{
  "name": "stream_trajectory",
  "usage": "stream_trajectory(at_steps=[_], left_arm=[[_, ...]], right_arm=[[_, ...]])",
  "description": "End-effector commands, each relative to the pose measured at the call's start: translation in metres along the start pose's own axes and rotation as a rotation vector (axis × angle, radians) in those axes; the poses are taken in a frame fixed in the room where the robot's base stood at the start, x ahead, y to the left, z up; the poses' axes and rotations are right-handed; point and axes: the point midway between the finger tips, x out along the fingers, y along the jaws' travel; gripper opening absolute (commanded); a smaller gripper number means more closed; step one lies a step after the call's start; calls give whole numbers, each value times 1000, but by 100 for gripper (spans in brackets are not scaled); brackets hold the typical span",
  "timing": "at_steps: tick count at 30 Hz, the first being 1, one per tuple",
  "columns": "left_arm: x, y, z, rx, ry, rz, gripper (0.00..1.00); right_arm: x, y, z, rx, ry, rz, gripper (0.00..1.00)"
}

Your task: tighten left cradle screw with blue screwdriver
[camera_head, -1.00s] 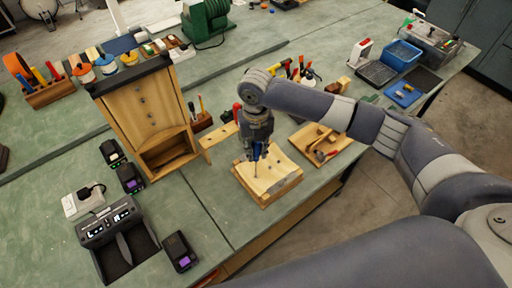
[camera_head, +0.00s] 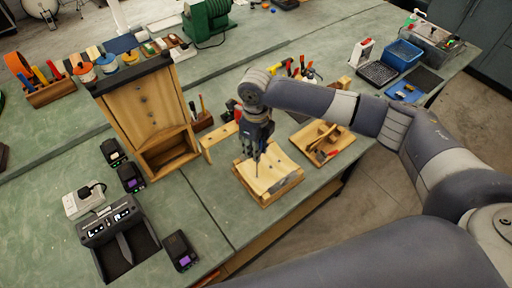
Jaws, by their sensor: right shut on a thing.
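My right gripper (camera_head: 258,146) points down over the cradle's left part. It is shut on the blue screwdriver (camera_head: 257,164), whose thin shaft points down to the cradle's top face. Most of the handle is hidden by the fingers. I cannot tell whether the tip sits in the left screw, as the screw is too small to make out there. My left gripper is not in view.
A tall wooden stand (camera_head: 148,108) is left of the cradle. A wooden tray (camera_head: 322,141) with tools lies to its right. The bench's front edge is close to the cradle.

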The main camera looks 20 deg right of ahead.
Motion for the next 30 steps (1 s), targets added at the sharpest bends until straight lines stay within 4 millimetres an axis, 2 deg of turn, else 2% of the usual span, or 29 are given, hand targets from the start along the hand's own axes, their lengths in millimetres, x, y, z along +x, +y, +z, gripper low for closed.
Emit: stream_trajectory(at_steps=[14,24,30], left_arm=[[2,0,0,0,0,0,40],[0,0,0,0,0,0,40],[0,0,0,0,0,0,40]], right_arm=[[6,0,0,15,0,1,0],[7,-1,-1,379,2,1,0],[7,-2,-1,443,2,0,0]])
